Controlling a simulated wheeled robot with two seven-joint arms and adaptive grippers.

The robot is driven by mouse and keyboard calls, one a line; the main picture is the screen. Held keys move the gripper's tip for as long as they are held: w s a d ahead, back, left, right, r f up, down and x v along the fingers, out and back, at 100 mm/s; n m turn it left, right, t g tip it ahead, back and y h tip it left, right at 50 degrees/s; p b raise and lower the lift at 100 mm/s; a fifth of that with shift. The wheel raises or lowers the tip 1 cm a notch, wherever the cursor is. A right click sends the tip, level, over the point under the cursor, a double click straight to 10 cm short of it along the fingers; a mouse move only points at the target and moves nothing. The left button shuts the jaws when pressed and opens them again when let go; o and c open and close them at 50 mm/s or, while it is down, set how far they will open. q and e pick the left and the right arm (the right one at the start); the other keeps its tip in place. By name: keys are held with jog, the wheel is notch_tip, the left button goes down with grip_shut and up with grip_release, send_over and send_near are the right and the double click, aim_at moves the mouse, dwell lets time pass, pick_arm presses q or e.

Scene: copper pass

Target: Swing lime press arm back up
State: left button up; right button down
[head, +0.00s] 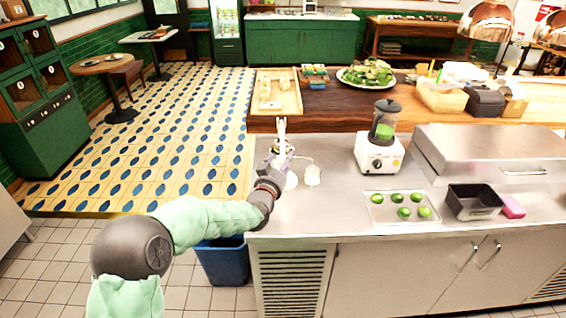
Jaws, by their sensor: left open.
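The lime press (291,182) stands near the left end of the steel counter. Its pale base shows beside my gripper, and a thin pale upright part rises above. My left gripper (282,158) is at the press, open, with its fingers over the press's upper part. The fingers and press overlap, so I cannot tell whether they touch or exactly how the press arm is tilted. A small pale cup (312,175) stands just right of the press. My right gripper is not in view.
A tray of several limes (378,213), a blender (380,155), a dark pan (474,202) and a pink block (513,207) sit to the right. A raised wooden counter (335,120) runs behind. A blue bin (223,262) stands below left. Steel between press and lime tray is clear.

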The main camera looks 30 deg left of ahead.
pick_arm(q)
jog(key=shift+w+a, duration=0.1)
jog(key=shift+w, duration=0.55)
